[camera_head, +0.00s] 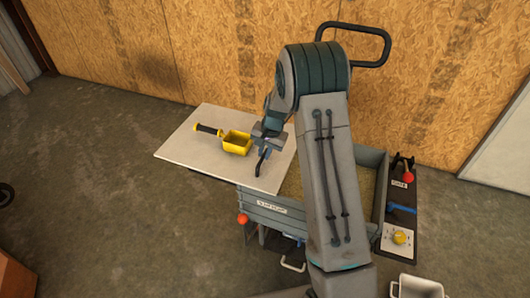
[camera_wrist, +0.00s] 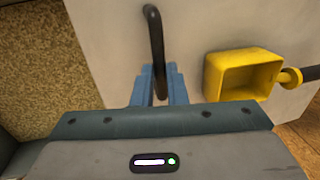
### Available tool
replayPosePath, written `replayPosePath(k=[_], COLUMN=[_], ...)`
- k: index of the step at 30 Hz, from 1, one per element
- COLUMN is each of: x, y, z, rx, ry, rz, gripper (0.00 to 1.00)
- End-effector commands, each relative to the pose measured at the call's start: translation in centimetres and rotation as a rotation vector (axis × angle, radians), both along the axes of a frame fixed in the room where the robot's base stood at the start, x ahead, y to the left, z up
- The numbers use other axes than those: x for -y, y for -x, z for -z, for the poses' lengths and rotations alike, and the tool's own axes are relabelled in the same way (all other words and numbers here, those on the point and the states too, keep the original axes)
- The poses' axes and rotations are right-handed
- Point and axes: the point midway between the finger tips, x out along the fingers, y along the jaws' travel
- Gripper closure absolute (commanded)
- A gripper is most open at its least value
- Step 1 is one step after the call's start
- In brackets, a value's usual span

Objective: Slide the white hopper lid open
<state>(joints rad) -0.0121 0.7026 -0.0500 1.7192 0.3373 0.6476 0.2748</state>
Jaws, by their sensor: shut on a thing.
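The white hopper lid (camera_head: 188,153) is a flat panel that reaches out past the left side of the grey hopper (camera_head: 374,172). Grain (camera_head: 292,186) shows inside the hopper to the right of the lid's edge. A black bar handle (camera_head: 262,160) stands on the lid near that edge. My gripper (camera_head: 267,153) is at the handle. In the wrist view its blue fingers (camera_wrist: 159,88) are shut around the black handle, with the lid (camera_wrist: 190,30) behind and grain at left. My arm hides part of the hopper's opening.
A yellow scoop (camera_head: 236,142) with a black grip lies on the lid, left of my gripper. A panel with a red knob (camera_head: 408,177) and a yellow button (camera_head: 398,237) is at the hopper's right. A wooden wall stands behind.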

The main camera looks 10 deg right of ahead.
Motion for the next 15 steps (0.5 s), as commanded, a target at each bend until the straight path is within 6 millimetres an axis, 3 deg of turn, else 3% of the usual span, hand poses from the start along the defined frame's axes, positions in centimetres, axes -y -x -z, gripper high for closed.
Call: replayPosePath(k=[2, 3, 5, 15], x=[0.05, 0.03, 0.01, -0.07], y=[-0.18, -0.18, -0.16, -0.05], z=[-0.16, -0.16, -0.15, -0.34], rx=[0.006, 0.006, 0.005, 0.004], ry=[0.001, 0.002, 0.001, 0.001], rz=[0.001, 0.000, 0.000, -0.002], gripper=[1.00, 0.82, 0.66, 0.66])
